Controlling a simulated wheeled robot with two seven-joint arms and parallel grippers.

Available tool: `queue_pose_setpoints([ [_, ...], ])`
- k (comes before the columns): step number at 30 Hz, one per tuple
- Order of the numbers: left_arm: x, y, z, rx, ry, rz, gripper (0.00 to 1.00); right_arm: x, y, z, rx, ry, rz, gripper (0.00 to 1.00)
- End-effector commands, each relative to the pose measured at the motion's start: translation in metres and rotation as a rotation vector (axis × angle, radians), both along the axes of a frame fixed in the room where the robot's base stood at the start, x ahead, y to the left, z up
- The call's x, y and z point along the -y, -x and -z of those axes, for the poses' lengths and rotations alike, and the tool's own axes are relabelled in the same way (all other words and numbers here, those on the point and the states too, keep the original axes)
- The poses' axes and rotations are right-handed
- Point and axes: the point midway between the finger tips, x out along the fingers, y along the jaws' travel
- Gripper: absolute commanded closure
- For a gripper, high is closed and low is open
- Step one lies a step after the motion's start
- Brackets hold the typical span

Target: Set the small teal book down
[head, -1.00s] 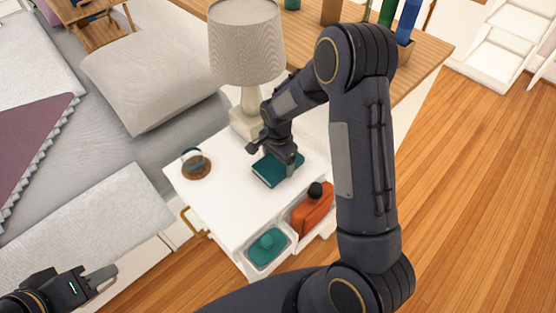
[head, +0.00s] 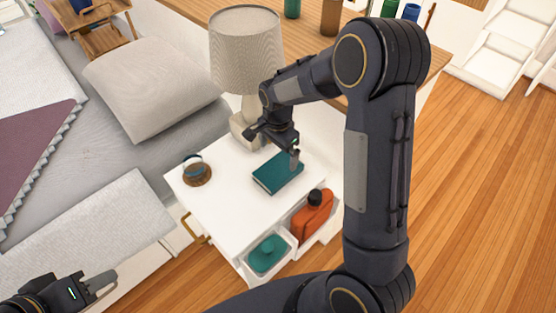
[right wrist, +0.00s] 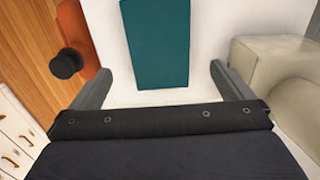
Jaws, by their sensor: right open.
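The small teal book (head: 278,173) lies flat on the white top of the nightstand (head: 215,203), in front of the lamp. It also shows in the right wrist view (right wrist: 157,40), lying beyond and between the finger lines. My right gripper (head: 273,149) is open and empty above the book's far edge, with its fingers spread wider than the book. The same open fingers show in the right wrist view (right wrist: 161,88), apart from the book. My left gripper (head: 100,284) is at the lower left, far from the book; its finger opening is unclear.
The lamp (head: 246,50) stands close behind my right gripper. A small glass on a brown coaster (head: 197,174) sits at the left of the top. Below the front edge are an orange bottle (head: 311,216) and a teal item in a white bin (head: 267,254). The front middle is clear.

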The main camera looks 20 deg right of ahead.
Motion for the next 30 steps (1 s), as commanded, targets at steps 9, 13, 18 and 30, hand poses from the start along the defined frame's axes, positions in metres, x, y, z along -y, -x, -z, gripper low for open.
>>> queue_pose_setpoints([
  [9,0.0,0.0,-0.006,0.0,0.0,0.0,0.64,0.0,0.001,-0.041,0.002,-0.005,-0.004,0.0],
  [13,0.0,0.0,-0.006,0.0,0.0,0.0,0.64,0.004,0.016,-0.06,0.03,-0.048,-0.058,0.0],
  [18,0.0,0.0,-0.006,0.0,0.0,0.0,0.64,0.008,0.063,-0.107,0.14,-0.15,-0.247,0.0],
  [30,0.0,0.0,-0.005,0.0,0.0,0.0,0.64,-0.011,0.2,-0.163,0.508,-0.14,-0.821,0.0],
])
